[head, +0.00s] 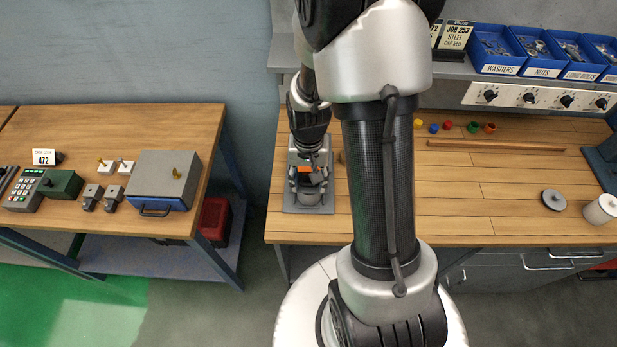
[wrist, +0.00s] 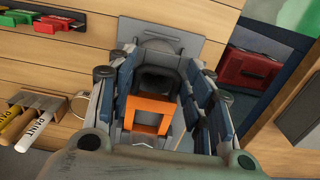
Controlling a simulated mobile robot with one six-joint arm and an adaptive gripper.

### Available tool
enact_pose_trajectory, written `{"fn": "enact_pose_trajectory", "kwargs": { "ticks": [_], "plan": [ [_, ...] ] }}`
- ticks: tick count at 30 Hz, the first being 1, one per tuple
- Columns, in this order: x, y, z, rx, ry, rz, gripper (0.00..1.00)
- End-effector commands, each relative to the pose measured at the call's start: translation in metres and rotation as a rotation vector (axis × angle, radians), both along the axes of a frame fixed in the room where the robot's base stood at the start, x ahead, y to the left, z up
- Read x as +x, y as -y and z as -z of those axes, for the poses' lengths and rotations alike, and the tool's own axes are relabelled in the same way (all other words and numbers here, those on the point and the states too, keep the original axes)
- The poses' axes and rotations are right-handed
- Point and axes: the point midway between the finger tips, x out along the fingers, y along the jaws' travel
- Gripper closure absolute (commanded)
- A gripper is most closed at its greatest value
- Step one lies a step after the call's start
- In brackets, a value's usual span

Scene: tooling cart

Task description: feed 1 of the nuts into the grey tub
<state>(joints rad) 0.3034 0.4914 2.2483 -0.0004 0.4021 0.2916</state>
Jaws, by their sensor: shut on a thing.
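My gripper (head: 306,176) is at the left end of the wooden bench, pointing down over a small grey tub (head: 309,197) on a grey plate (head: 326,207). It is shut on an orange square-framed piece (head: 304,169). In the wrist view the orange piece (wrist: 135,103) shows between the blue-padded fingers of my gripper (wrist: 158,88), with a dark opening beyond it. I cannot tell whether the held piece touches the tub. The fingers hide much of the tub. The blue nuts bin (head: 544,72), holding grey nuts, stands on the back shelf.
Washer (head: 495,68) and other blue bins flank the nuts bin. A wooden strip (head: 495,145), small coloured pieces, a grey disc (head: 553,200) and a white cylinder (head: 601,209) are on the bench. Its middle right is clear. Paint markers (wrist: 30,122) show in the wrist view.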

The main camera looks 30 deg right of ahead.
Motion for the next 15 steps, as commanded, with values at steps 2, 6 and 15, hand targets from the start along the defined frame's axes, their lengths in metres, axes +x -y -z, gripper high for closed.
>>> {"fn": "enact_pose_trajectory", "kwargs": {
  "ticks": [2,6,15],
  "plan": [
    [0.003,0.001,0.000,0.000,0.001,-0.001,0.96],
    [0.023,0.014,0.000,-0.001,0.003,0.000,0.96],
    [0.040,0.026,0.000,-0.001,0.004,-0.002,0.96]
  ]
}}
